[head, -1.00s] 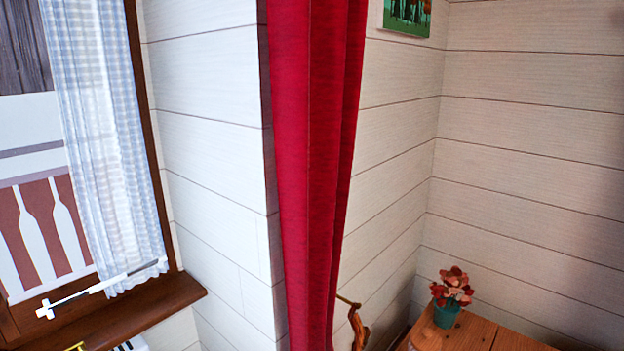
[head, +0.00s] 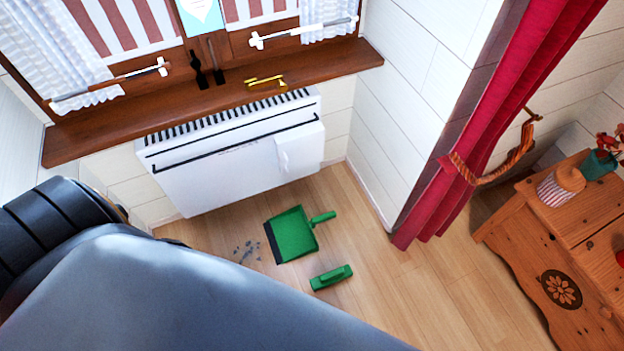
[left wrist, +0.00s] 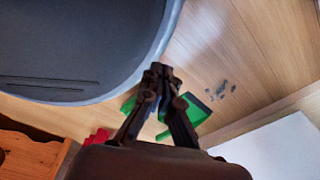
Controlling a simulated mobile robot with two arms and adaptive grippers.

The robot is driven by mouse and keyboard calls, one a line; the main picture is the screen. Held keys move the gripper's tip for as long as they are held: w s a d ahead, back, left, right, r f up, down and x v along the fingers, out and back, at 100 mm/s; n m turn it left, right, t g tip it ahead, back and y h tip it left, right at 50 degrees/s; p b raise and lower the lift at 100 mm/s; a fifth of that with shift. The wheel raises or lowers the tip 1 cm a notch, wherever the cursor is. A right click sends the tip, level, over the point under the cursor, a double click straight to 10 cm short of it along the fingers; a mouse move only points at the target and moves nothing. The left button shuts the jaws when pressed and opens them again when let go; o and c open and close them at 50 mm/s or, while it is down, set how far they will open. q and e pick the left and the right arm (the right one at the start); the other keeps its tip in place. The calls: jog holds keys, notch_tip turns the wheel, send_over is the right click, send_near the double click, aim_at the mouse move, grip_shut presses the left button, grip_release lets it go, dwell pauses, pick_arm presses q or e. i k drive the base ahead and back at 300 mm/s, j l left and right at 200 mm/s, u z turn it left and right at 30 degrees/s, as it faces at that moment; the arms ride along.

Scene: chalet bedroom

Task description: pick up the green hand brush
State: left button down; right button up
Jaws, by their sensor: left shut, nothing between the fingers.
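The green hand brush (head: 331,278) lies on the wooden floor in the head view, just below the green dustpan (head: 293,236) and apart from it. The dustpan has a dark front edge, and its handle points right. In the left wrist view the dustpan (left wrist: 196,112) is partly hidden behind my left gripper (left wrist: 160,70), which is shut and empty. A green patch (left wrist: 129,104) left of its fingers is probably the brush, mostly hidden. My left gripper is above the floor, apart from both. My right gripper is in neither view.
Grey debris (head: 247,252) lies left of the dustpan. A white radiator (head: 225,160) stands under the window sill (head: 205,113). A red curtain (head: 470,140) and a wooden cabinet (head: 560,285) are at the right. The floor around the brush is clear.

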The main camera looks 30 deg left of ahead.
aim_at(331, 277)
jog(key=k+j+z, duration=0.1)
jog(key=k+j, duration=0.45)
jog(key=k+j+z, duration=0.15)
jog(key=k+j, duration=0.35)
jog(key=k, duration=0.1)
